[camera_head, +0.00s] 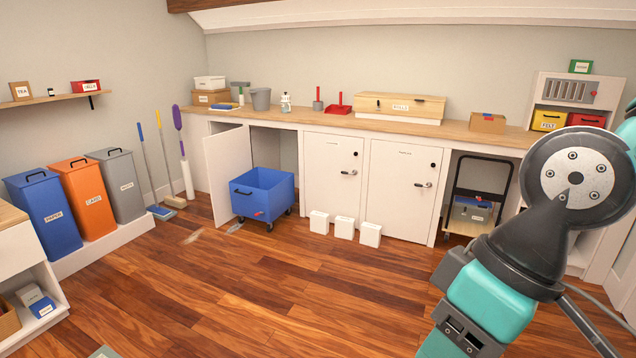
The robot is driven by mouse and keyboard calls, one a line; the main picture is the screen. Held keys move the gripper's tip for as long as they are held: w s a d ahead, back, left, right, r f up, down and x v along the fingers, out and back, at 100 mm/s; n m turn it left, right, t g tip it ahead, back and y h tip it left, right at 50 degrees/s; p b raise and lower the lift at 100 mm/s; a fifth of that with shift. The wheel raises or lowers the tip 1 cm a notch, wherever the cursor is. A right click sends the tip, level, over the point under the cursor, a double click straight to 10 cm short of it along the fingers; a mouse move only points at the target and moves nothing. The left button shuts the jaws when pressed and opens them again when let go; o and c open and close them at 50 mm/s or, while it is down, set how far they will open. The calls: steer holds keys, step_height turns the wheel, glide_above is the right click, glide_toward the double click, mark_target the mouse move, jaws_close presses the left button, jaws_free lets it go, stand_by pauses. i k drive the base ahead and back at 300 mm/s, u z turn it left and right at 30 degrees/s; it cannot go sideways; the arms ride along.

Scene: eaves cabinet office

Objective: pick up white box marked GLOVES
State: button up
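No label that I can read as GLOVES shows in this view. A small white box with a label too small to read (209,83) sits on a brown cardboard box (211,98) at the left end of the wooden counter. Three plain white boxes, left (319,222), middle (344,228) and right (370,235), stand in a row on the floor before the cabinet doors; no marking shows on them. A pale box (29,295) lies in the low shelf unit at left. My arm fills the right side; my gripper is not in view.
A wheeled blue bin (262,194) stands by an open cabinet door (229,173). Blue (45,213), orange (84,198) and grey (117,186) bins line the left wall. A black-handled trolley (463,226) stands under the counter at right. The middle floor is clear.

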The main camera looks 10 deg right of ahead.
mark_target(319, 221)
steer(key=z, duration=0.85)
steer(key=i, duration=3.85)
steer(key=u, duration=1.05)
steer(key=i, duration=0.65)
steer(key=u, duration=0.25)
